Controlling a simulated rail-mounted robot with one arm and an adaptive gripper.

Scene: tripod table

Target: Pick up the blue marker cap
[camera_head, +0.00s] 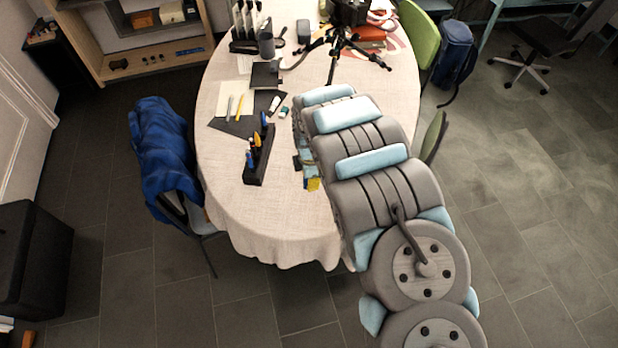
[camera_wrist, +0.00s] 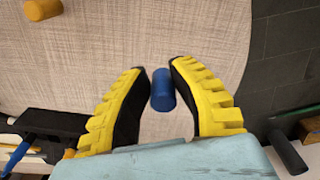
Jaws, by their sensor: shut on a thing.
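The blue marker cap (camera_wrist: 163,92) is a small blue cylinder between my two fingers in the wrist view. My gripper (camera_wrist: 157,66), with black and yellow fingers, is shut on it near the fingertips. I cannot tell whether the cap touches the tablecloth or is just above it. I cannot make out the cap in that view.
A yellow-orange cylinder (camera_wrist: 42,9) lies at the wrist view's upper left. The table (camera_head: 275,225) holds a black pen holder (camera_head: 262,170) left of my gripper, a notebook (camera_head: 266,74), and a tripod (camera_head: 338,48) at the back. Its front is clear.

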